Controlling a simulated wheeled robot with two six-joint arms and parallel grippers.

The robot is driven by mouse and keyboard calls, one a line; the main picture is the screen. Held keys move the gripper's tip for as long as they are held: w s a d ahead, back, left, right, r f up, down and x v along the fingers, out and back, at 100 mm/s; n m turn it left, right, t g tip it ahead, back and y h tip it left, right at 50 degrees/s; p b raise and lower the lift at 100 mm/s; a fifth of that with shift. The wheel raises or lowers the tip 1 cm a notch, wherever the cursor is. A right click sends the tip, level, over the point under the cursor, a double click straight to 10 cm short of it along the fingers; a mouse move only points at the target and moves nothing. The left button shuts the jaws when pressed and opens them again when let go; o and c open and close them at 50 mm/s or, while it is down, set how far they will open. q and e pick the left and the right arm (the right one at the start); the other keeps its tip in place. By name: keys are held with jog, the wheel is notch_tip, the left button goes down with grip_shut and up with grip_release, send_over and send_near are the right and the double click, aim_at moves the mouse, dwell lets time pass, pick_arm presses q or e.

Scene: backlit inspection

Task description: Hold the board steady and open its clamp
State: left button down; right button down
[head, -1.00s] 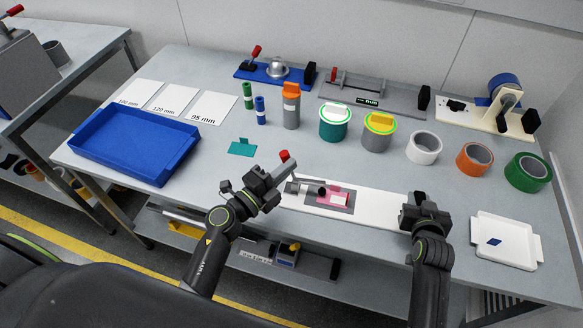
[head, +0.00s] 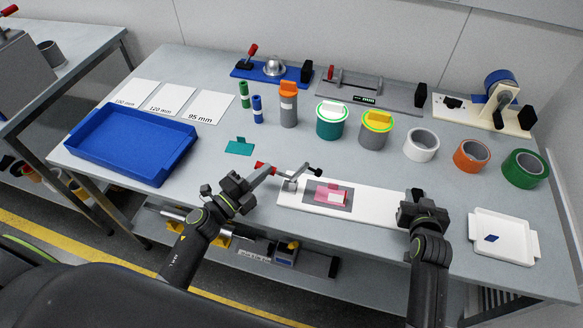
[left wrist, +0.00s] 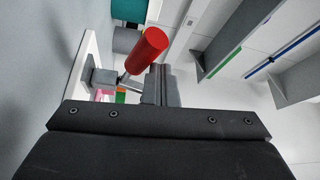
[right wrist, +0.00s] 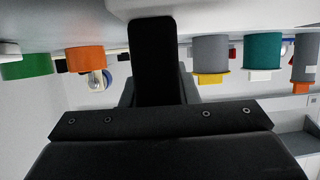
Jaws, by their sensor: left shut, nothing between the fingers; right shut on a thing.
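The white board (head: 385,203) lies on the table near its front edge, with a grey pad and a pink piece (head: 331,194) on it. Its clamp (head: 291,183) is at the board's left end. The clamp's red handle (head: 265,168) leans left, and its black-tipped arm (head: 317,172) is raised off the pink piece. My left gripper (head: 251,184) is shut and empty just beside the handle; the red handle also shows in the left wrist view (left wrist: 147,51). My right gripper (head: 420,203) is shut on the black grip at the board's right end, also visible in the right wrist view (right wrist: 152,60).
A blue tray (head: 75,158) is at the left and a white tray (head: 526,245) at the right. Behind the board stand lidded cans (head: 331,125) and tape rolls (head: 421,146). A teal piece (head: 239,147) lies behind my left gripper.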

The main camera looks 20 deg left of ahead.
pick_arm(q)
jog(key=shift+a+f, duration=0.4)
jog(key=shift+f, duration=0.45)
pick_arm(e)
jog(key=shift+s+f, duration=0.1)
jog(key=shift+f, duration=0.15)
pick_arm(q)
jog(key=shift+f, duration=0.1)
jog(key=shift+s+r, duration=0.15)
jog(key=shift+r, duration=0.4)
jog(key=s+f, duration=0.2)
jog(key=s, duration=0.7)
jog(key=shift+d, duration=0.2)
jog(key=shift+s+f, duration=0.1)
